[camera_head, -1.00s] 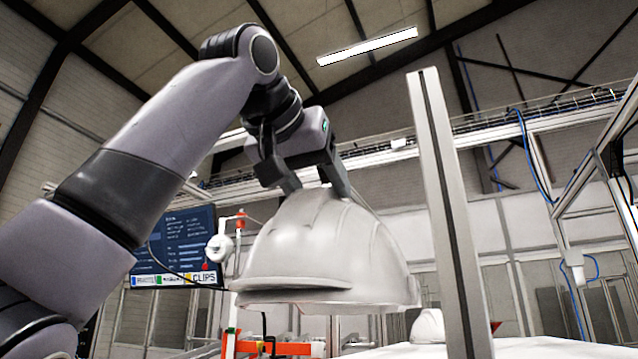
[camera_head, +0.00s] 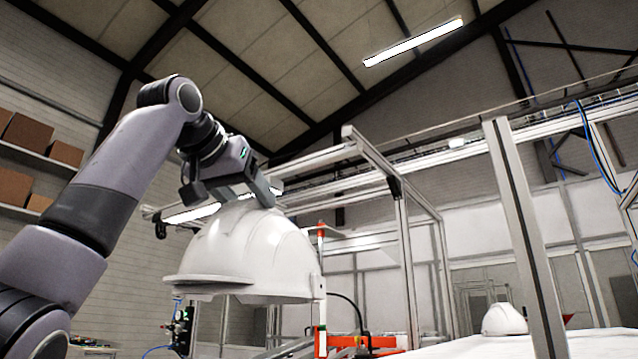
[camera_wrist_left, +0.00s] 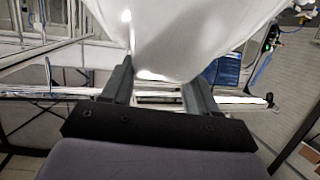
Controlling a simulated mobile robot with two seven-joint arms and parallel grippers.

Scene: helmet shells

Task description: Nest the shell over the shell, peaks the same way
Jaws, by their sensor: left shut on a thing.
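A white helmet shell (camera_head: 245,255) hangs in the air from my left gripper (camera_head: 246,196), which is shut on its crown. Its peak points left in the head view, and its open side faces down. In the left wrist view the shell (camera_wrist_left: 180,35) fills the upper middle, between the two fingers of the left gripper (camera_wrist_left: 155,95). A second white shell (camera_head: 504,319) sits farther off on a white surface (camera_head: 450,347) at the lower right. It looks small there, and I cannot tell which way its peak points. My right gripper is not in view.
An upright metal post (camera_head: 525,240) stands just right of the far shell. A metal frame (camera_head: 400,200) rises behind the held shell. An orange-red fixture (camera_head: 350,343) is below it. Shelves with brown boxes (camera_head: 25,132) are at the far left.

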